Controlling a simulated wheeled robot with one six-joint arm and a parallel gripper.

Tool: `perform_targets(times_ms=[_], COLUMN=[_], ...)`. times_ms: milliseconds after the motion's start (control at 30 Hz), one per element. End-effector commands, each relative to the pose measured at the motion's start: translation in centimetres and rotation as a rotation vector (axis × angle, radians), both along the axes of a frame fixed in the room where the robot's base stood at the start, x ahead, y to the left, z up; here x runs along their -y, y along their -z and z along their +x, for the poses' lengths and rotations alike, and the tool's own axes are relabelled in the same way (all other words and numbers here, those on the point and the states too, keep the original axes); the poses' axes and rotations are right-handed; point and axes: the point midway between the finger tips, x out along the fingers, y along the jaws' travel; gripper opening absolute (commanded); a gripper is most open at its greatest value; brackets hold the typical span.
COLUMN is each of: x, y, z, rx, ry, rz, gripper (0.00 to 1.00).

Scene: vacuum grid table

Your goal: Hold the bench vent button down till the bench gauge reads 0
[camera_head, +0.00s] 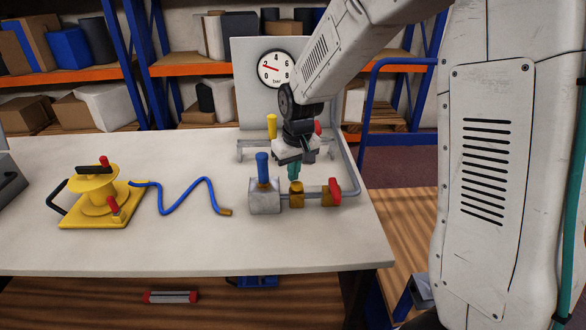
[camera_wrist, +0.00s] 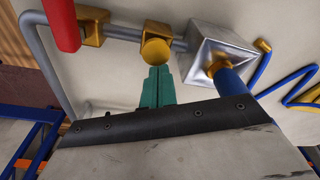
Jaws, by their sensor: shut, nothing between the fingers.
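The bench gauge (camera_head: 276,69) is a round white dial marked 0 to 8 bar, on a grey panel at the back of the table. Its red needle points left, at roughly 1 to 2, clearly above 0. The brass button (camera_head: 296,187) sits on the metal pipe, between a metal block and a red valve handle. In the wrist view its round cap (camera_wrist: 157,50) lies right at my teal fingertips. My gripper (camera_head: 294,178) points down, shut and empty, over the button. I cannot tell whether the tips touch it or the cap is pressed.
A red valve handle (camera_head: 334,190) is close to the right of my gripper, and a metal block (camera_head: 265,201) with an upright blue handle (camera_head: 262,167) is close to the left. A blue hose (camera_head: 183,199) and a yellow device (camera_head: 100,206) occupy the table's left. The front of the table is clear.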

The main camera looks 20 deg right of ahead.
Motion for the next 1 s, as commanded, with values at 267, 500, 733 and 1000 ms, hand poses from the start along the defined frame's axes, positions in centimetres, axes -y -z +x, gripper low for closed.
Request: perform_targets(times_ms=[267,500,733,1000], x=[0.1,0.1,0.1,0.1], y=[1.8,2.0,2.0,2.0], z=[-0.6,-0.7,-0.7,-0.7], rx=[-0.009,-0.014,-0.014,-0.014], ry=[0.0,0.0,0.0,0.0], rz=[0.0,-0.001,-0.001,-0.001], gripper=[0.0,0.0,0.0,0.0])
